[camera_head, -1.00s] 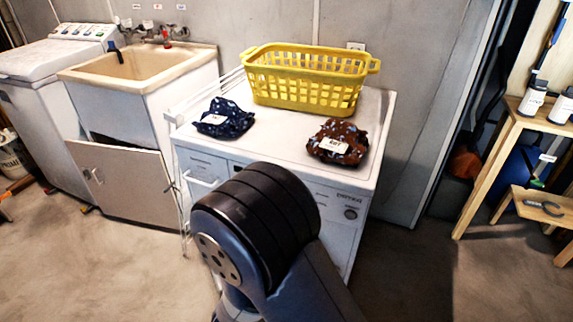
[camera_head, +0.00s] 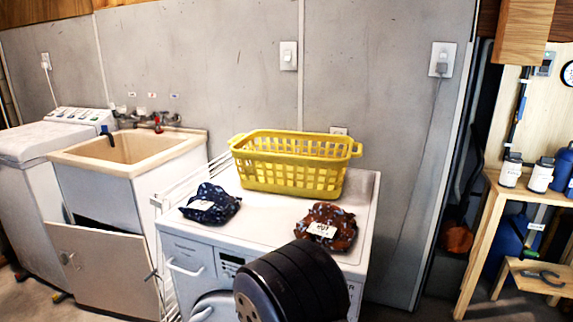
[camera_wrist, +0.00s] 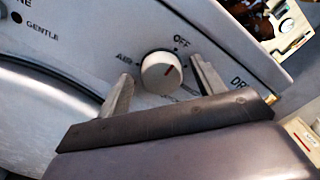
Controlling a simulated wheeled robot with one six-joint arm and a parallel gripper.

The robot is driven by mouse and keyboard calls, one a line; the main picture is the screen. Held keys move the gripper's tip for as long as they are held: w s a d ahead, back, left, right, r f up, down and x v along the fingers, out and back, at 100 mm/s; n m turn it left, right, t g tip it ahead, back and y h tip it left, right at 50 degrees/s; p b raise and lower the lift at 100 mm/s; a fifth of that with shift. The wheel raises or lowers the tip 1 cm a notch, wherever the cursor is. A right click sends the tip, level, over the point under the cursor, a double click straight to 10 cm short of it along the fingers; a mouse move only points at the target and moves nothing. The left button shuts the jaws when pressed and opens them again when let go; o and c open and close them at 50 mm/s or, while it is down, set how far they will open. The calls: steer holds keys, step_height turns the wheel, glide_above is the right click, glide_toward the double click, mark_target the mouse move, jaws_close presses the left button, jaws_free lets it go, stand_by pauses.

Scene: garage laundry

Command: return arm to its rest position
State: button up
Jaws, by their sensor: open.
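My gripper (camera_wrist: 165,85) shows only in the wrist view; its two pale fingers are spread apart and nothing is held. There is a visible gap on each side of the knob in the picture; how far the fingertips are from the panel I cannot tell. In the head view, my dark arm link rises in front of the white machine (camera_head: 190,256) and hides part of its front. The gripper is hidden there.
A yellow basket (camera_head: 290,178), a dark blue cloth bundle (camera_head: 211,204) and a brown one (camera_head: 327,228) rest on the machine. A sink (camera_head: 130,155) stands at left. A wooden bench (camera_head: 480,245) with bottles stands at right, beyond a floor gap.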

steer(key=s+a+m+b, duration=0.3)
steer(key=s+m+b, duration=0.7)
stand_by(2.9)
steer(key=shift+r, duration=0.1)
